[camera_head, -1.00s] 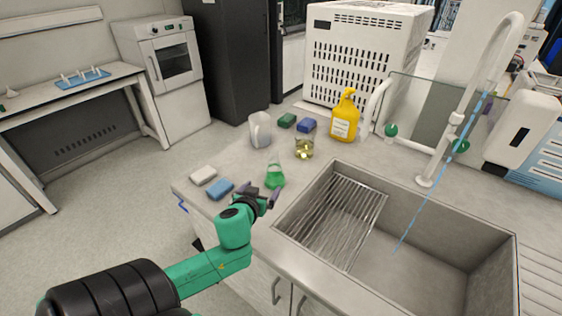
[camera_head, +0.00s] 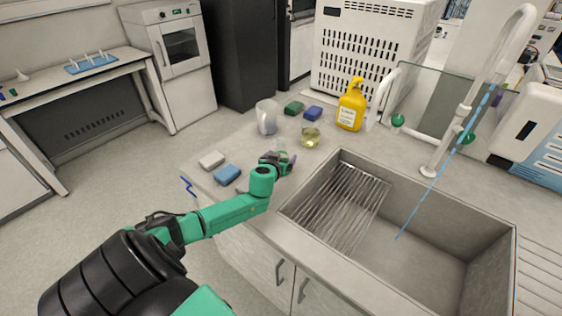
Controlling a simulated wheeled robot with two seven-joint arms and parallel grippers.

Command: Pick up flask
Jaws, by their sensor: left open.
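My left gripper (camera_head: 286,161) is open at the counter, just left of the sink. It covers the spot where the small flask with green liquid stood, so that flask is almost wholly hidden. I cannot tell whether it is between the fingers. A second flask with yellowish liquid (camera_head: 310,136) stands upright on the counter behind the gripper, apart from it. My right gripper is not in view.
A clear beaker (camera_head: 267,117), a green sponge (camera_head: 294,108), a dark blue sponge (camera_head: 313,113) and a yellow bottle (camera_head: 351,105) stand behind. White (camera_head: 211,160) and blue (camera_head: 227,174) blocks lie left. The sink (camera_head: 440,250) opens right.

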